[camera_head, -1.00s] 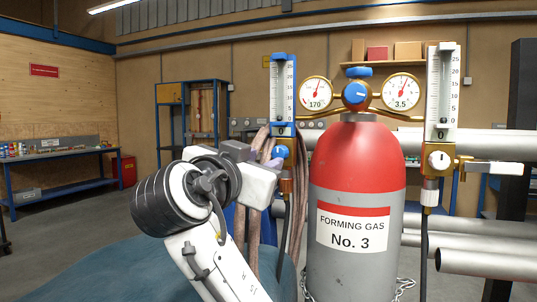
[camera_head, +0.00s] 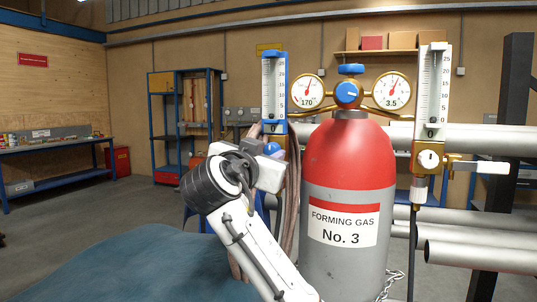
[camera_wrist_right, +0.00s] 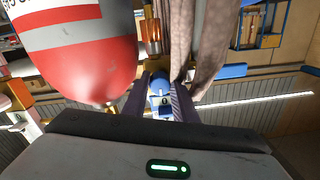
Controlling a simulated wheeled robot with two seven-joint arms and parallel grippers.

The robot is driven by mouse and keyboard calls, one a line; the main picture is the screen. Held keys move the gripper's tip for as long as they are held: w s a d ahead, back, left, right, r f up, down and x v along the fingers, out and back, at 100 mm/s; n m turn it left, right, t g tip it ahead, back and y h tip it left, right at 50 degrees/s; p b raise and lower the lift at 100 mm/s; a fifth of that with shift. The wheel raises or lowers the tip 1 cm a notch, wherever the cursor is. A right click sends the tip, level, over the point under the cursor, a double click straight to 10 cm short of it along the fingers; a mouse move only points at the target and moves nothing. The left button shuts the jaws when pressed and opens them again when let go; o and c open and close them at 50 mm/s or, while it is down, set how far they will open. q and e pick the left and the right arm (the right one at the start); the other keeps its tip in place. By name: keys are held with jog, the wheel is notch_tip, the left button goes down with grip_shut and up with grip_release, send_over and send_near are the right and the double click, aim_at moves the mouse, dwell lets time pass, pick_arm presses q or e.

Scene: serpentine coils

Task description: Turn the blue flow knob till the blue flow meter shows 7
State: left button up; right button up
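The blue flow meter (camera_head: 274,92) stands left of the gas cylinder (camera_head: 347,160), upright, with a clear scale tube. Its float reading is too small to tell. The blue flow knob (camera_head: 272,148) sits just below it, partly hidden by my right gripper (camera_head: 266,160). In the right wrist view, the blue knob (camera_wrist_right: 160,87) shows in the gap between the two dark fingers of my right gripper (camera_wrist_right: 161,96), near their tips. The fingers are apart; I cannot tell whether they touch the knob. My left gripper is not in view.
A second, white flow meter (camera_head: 432,95) with a white knob (camera_head: 429,158) stands right of the cylinder. Two round gauges (camera_head: 308,91) and a blue regulator knob (camera_head: 347,94) sit above it. Hoses (camera_head: 291,195) hang close behind my right gripper. Pipes (camera_head: 480,256) lie at right.

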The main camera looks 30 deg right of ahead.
jog(key=shift+c, duration=0.9)
pick_arm(q)
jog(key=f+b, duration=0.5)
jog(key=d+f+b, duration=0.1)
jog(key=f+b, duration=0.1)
jog(key=b, duration=0.1)
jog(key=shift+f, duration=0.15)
pick_arm(e)
jog(key=m, duration=1.1)
jog(key=shift+w+a, duration=0.1)
jog(key=shift+a, duration=0.05)
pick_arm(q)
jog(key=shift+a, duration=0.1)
pick_arm(e)
jog(key=o, duration=0.8)
jog(key=shift+c, duration=0.2)
jog(key=shift+r, duration=0.1)
